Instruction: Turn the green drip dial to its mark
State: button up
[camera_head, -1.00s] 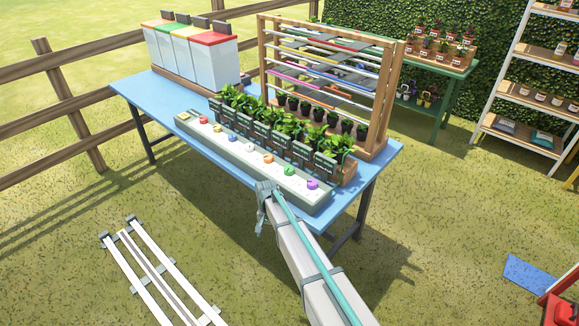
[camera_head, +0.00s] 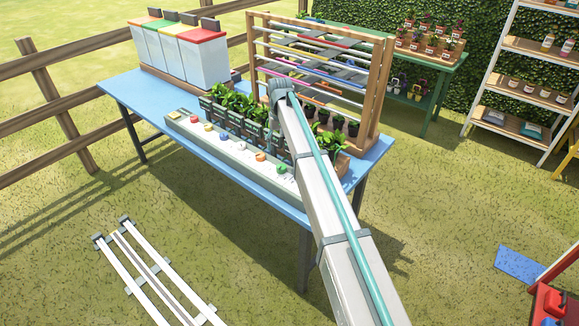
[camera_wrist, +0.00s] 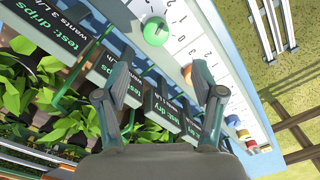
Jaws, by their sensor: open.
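The green drip dial (camera_head: 282,168) sits on the pale control strip (camera_head: 180,121) along the table's front edge, just left of my arm. In the wrist view the green dial (camera_wrist: 156,31) shows near the top, with printed numbers beside it on the strip. Its mark and pointer are too small to make out. My gripper (camera_wrist: 162,70) is open and empty, its fingers spread over the dark plant signs. The dial lies beyond the fingertips, apart from them. In the head view my arm hides the fingers and the purple dial.
An orange dial (camera_head: 260,156) is beside the green one, with several others farther left. Potted plants with dark signs (camera_head: 245,125) stand behind the strip. A wooden rack (camera_head: 375,95) rises behind them. White bins (camera_head: 195,55) stand at the back left.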

aim_at(281, 166)
notch_tip(281, 166, down, 10)
jog(key=p, duration=0.3)
jog(key=shift+d+f, duration=0.15)
jog(key=shift+f, duration=0.05)
jog(key=shift+c, duration=0.3)
jog(key=c, duration=1.1)
